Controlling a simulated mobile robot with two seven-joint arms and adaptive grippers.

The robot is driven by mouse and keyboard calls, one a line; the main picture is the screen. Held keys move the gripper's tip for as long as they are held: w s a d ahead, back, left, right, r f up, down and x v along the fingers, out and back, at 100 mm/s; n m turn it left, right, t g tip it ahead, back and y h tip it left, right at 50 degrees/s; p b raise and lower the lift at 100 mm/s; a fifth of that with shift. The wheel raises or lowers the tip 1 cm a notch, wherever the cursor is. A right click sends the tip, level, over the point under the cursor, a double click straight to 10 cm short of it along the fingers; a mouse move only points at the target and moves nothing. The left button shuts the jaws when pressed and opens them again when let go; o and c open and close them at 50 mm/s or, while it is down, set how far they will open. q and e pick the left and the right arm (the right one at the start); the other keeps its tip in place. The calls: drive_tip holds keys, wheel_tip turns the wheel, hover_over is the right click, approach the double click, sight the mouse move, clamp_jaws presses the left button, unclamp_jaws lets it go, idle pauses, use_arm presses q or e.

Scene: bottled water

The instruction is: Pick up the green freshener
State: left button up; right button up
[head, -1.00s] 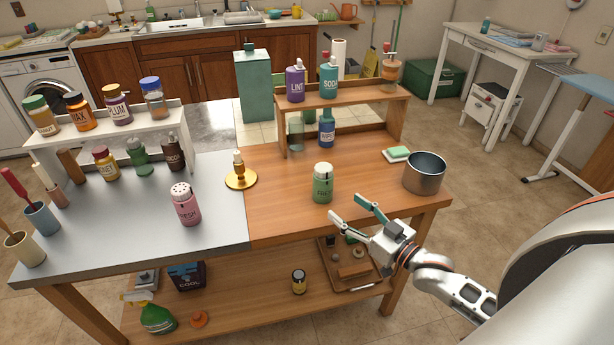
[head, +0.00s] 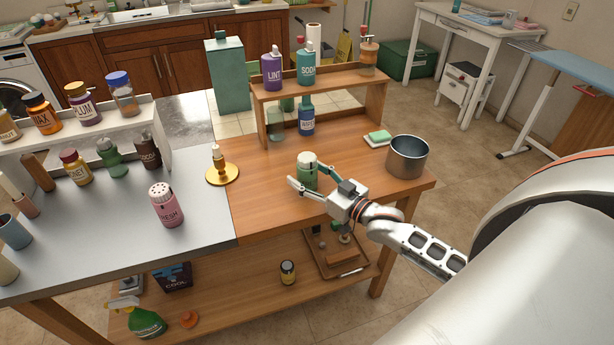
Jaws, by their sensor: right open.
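The green freshener (head: 305,172) is a small green bottle with a white cap, upright on the wooden half of the table, near its front. My right gripper (head: 303,180) is open at the bottle, its two fingers on either side of it. The near finger and the palm hide part of the bottle's front and label. I cannot tell whether the fingers touch it. My left gripper is not in view.
A metal pot (head: 407,158) and a sponge on a dish (head: 378,138) stand right of the bottle. A brass candle holder (head: 221,172) and a pink freshener (head: 166,205) stand to the left. A wooden riser (head: 330,83) with bottles is behind.

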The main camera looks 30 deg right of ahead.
drive_tip(key=shift+w, duration=0.1)
drive_tip(key=c, duration=1.3)
drive_tip(key=shift+r, duration=0.1)
